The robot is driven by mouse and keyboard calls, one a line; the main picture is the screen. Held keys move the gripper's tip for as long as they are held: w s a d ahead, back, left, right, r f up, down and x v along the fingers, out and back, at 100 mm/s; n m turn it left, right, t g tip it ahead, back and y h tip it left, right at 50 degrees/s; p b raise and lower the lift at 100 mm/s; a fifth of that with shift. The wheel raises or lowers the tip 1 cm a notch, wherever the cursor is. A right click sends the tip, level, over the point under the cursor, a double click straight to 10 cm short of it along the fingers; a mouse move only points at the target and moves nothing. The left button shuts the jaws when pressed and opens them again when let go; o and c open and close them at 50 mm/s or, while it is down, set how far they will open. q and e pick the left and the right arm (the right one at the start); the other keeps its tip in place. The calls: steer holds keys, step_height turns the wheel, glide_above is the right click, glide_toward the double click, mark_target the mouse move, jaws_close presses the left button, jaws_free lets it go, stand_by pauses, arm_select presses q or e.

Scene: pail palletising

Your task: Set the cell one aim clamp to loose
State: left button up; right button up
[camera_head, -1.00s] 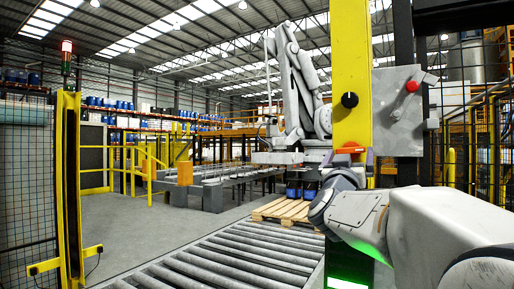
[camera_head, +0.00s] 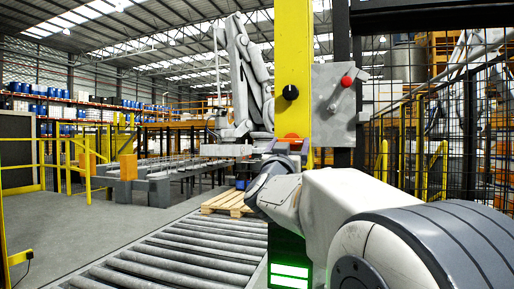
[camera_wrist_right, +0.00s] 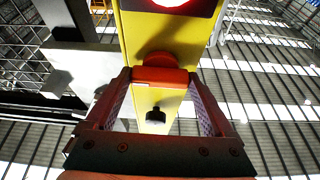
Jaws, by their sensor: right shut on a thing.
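An orange-red clamp knob (camera_head: 292,137) sits on the front of a yellow post (camera_head: 293,50); no label on it can be read. My right gripper (camera_head: 284,148) is at this knob, with its arm coming in from the right. In the right wrist view the orange-red knob (camera_wrist_right: 160,74) lies between the tips of the two fingers of my right gripper (camera_wrist_right: 161,82), which are shut on it. How the knob is turned is hard to tell. My left gripper is not in view.
A black knob (camera_head: 290,92) is higher on the post. A grey box (camera_head: 335,105) with a red knob (camera_head: 346,82) is right of it. Mesh fencing (camera_head: 420,110) stands at the right. A roller conveyor (camera_head: 190,250) and wooden pallet (camera_head: 226,203) lie left.

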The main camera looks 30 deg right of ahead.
steer(key=o, duration=1.1)
steer(key=v, duration=1)
steer(key=shift+s+a, duration=0.2)
steer(key=shift+f, duration=0.1)
